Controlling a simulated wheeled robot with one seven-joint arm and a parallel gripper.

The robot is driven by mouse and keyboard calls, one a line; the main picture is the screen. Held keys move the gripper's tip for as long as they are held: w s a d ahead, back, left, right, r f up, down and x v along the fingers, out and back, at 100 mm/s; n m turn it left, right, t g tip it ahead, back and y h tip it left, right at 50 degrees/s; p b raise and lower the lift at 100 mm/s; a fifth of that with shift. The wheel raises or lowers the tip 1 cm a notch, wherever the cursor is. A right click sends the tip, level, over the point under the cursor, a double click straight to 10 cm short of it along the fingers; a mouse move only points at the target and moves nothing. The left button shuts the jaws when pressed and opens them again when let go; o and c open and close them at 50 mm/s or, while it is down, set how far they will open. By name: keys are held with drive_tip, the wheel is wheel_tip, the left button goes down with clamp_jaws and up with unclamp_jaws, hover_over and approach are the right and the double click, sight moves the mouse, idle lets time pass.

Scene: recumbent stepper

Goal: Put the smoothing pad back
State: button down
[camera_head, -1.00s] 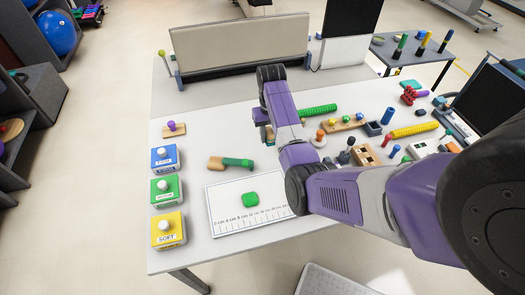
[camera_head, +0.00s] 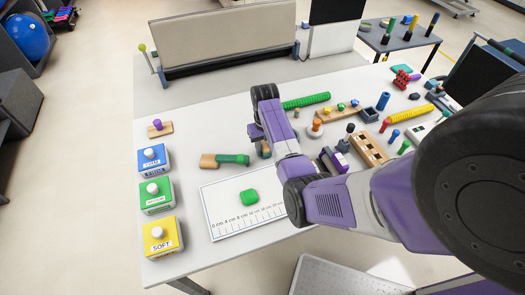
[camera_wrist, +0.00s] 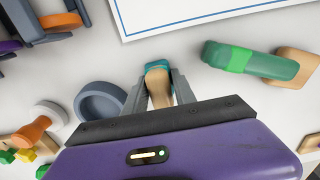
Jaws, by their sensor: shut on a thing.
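In the wrist view my gripper (camera_wrist: 158,80) is shut on a pale wooden handle with a teal part at its far end. This held piece appears to be the smoothing pad (camera_wrist: 157,66). It is low over the white table or touching it; I cannot tell which. Much of the pad is hidden by the fingers and handle. A round blue-grey dish (camera_wrist: 102,104) stands just left of my fingers. In the head view my gripper (camera_head: 262,146) points down behind the measuring board, right of a green tool with a wooden end (camera_head: 232,159).
The white measuring board (camera_head: 215,200) carries a green lump (camera_head: 248,197). Blue, green and yellow boxes (camera_head: 158,238) line the left edge. A board with a purple knob (camera_head: 158,129) is behind them. Several pegs and blocks crowd the right. Bare table (camera_head: 205,125) lies left of my gripper.

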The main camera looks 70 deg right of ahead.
sight(264, 144)
drive_tip(key=c, duration=1)
unclamp_jaws()
wheel_tip(264, 144, up, 12)
drive_tip(key=shift+r, duration=0.1)
